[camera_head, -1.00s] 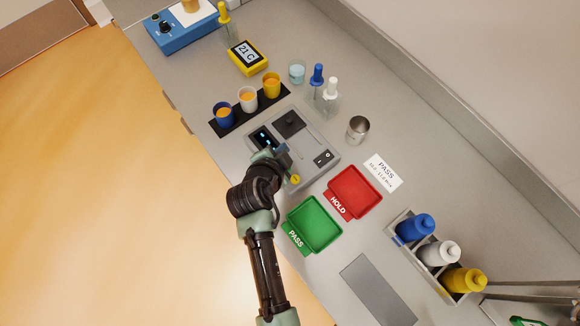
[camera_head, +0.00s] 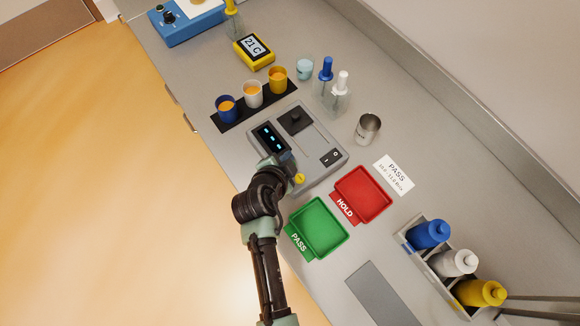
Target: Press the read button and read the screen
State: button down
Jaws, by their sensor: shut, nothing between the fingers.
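The grey meter (camera_head: 318,150) lies on the bench. Its dark screen (camera_head: 270,138) is lit with a few cyan marks, too small to read. A dark round pad (camera_head: 295,120) and a black switch (camera_head: 331,157) are on its top. My gripper (camera_head: 287,161) is shut and empty at the meter's near left side, just below the screen. A yellow round spot (camera_head: 299,179) shows beside it at the meter's near edge. No button marked as read can be made out; my gripper hides part of the panel. I cannot tell whether it touches the meter.
A green PASS tray (camera_head: 318,228) and red HOLD tray (camera_head: 362,195) lie in front of the meter. Cups on a black strip (camera_head: 238,118), dropper bottles (camera_head: 334,98) and a metal cup (camera_head: 367,128) stand behind. A bottle rack (camera_head: 412,240) is at right.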

jog(key=shift+f+b, duration=0.6)
jog(key=shift+f, duration=0.45)
dwell(1.2)
jog(key=shift+f+b, duration=0.45)
jog(key=shift+b, duration=0.05)
jog(key=shift+f+b, duration=0.4)
jog(key=shift+b, duration=0.05)
dwell(0.5)
jog(key=shift+r, duration=0.1)
jog(key=shift+r+p, duration=0.65)
jog(key=shift+r, duration=0.1)
notch_tip(320, 180, up, 5)
jog(key=p, duration=0.4)
